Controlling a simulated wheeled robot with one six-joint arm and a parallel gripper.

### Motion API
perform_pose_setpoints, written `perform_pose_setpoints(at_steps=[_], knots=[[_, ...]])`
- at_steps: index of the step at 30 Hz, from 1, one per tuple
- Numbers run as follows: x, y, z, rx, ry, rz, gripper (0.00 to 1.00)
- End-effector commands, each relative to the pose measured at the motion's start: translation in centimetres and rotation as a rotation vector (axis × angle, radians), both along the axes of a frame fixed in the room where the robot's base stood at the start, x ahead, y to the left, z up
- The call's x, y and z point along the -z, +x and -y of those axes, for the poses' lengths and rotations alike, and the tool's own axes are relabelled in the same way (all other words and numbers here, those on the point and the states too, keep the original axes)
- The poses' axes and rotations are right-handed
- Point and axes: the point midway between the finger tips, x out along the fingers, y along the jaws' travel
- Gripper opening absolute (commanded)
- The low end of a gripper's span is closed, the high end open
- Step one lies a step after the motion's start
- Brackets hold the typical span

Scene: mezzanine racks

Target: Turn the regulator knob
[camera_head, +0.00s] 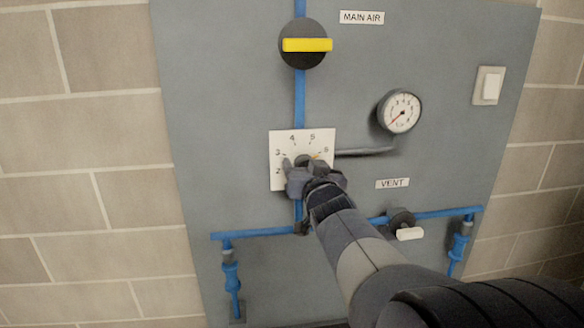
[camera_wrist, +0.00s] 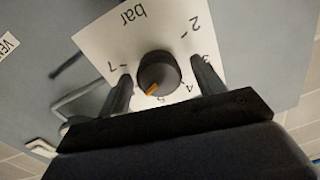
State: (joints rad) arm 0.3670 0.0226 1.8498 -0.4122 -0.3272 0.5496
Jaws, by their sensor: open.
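The regulator knob (camera_wrist: 158,73) is a round dark knob with an orange pointer mark, on a white dial plate (camera_wrist: 100,42) marked "bar". In the wrist view its pointer aims to the lower left, on the side between the 5 and the 7. In the head view the plate (camera_head: 277,145) is on the grey panel, and my gripper hides most of the knob; a bit of orange shows near the 6. My gripper (camera_head: 302,170) is open, with one finger on each side of the knob. In the wrist view small gaps show between my gripper's fingers (camera_wrist: 161,70) and the knob.
A vent valve with a white handle (camera_head: 409,233), blue pipes (camera_head: 262,233) and a white switch (camera_head: 488,86) are also on the panel.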

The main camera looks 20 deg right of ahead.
Motion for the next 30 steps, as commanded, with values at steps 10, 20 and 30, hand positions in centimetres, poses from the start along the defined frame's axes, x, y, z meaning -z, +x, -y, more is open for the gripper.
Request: perform_pose_setpoints(at_steps=[10, 20, 30], knots=[[-0.01, -0.03, 0.00, 0.000, 0.000, 0.000, 0.48], [-0.01, -0.04, 0.00, 0.000, 0.000, 0.000, 0.21], [0.08, -0.05, -0.01, 0.001, -0.047, -0.013, 0.20]])
